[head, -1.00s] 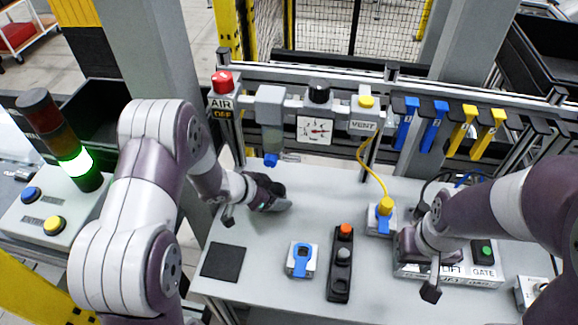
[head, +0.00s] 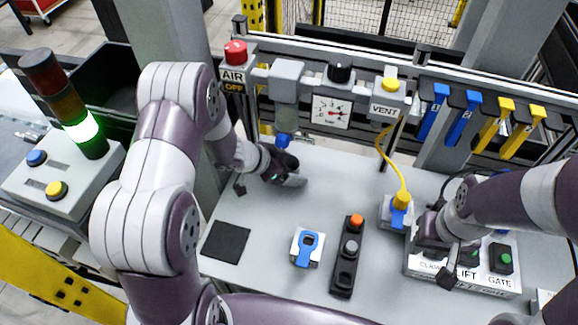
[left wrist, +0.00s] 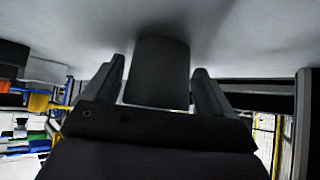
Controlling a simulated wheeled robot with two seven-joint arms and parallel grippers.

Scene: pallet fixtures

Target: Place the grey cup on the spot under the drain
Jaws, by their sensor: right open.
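My left gripper (head: 285,172) is low over the table just below and in front of the drain (head: 284,140), a hanging grey unit with a blue outlet. In the left wrist view the dark grey cup (left wrist: 161,72) stands between the two fingers of this gripper (left wrist: 160,85), which close in on its sides. The pale table lies beyond it. In the head view the gripper hides the cup and the spot under the drain. My right gripper (head: 448,262) is open over the box labelled LIFT GATE (head: 490,285).
A dark square pad (head: 226,242), a blue-topped fixture (head: 307,247) and a black button strip (head: 347,258) lie on the table. A yellow cable (head: 386,150) hangs from the VENT box (head: 387,107). A gauge (head: 331,112) is behind.

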